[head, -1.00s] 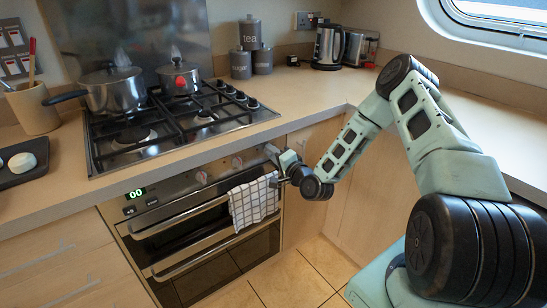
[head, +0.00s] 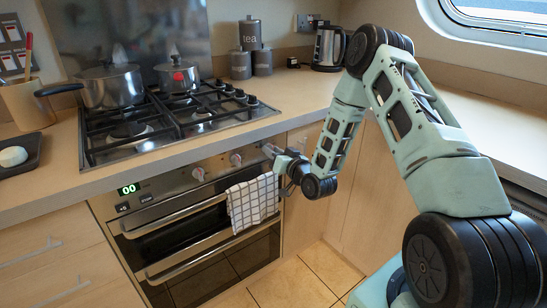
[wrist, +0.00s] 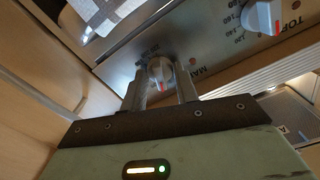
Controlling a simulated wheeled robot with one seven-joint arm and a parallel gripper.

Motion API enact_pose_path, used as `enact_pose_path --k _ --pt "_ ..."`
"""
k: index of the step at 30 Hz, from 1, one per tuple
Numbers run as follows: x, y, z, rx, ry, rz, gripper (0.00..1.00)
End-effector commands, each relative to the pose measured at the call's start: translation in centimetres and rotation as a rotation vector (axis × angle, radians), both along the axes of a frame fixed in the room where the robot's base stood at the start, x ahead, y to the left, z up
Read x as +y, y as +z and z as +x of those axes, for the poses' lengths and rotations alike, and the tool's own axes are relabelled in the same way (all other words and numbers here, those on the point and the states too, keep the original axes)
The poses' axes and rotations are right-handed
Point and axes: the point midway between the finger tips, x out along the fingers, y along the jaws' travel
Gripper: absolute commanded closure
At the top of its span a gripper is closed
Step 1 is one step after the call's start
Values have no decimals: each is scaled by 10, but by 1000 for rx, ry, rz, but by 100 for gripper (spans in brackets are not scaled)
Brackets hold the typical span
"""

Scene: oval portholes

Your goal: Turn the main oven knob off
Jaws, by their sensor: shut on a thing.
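The main oven knob (wrist: 160,72) is a light knob with a red mark, beside lettering that starts "MA" in the wrist view. My gripper (wrist: 162,86) has one finger on each side of it and is shut on it. The red mark shows between the fingers. In the head view, my gripper (head: 270,154) is at the right end of the oven's control panel (head: 160,187) and largely hides this knob.
The top oven knob (wrist: 262,16) is beside the gripped knob. A checked towel (head: 252,202) hangs on the oven handle just below my gripper. Pans (head: 112,88) stand on the hob above. The floor (head: 300,280) before the oven is clear.

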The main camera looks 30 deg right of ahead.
Motion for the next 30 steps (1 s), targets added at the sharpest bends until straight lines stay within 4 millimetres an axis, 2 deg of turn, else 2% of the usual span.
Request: enact_pose_path --k 12,30 --pt "0 -4 -1 -6 0 -281 93" --pt "0 -2 -1 -6 0 -367 93"
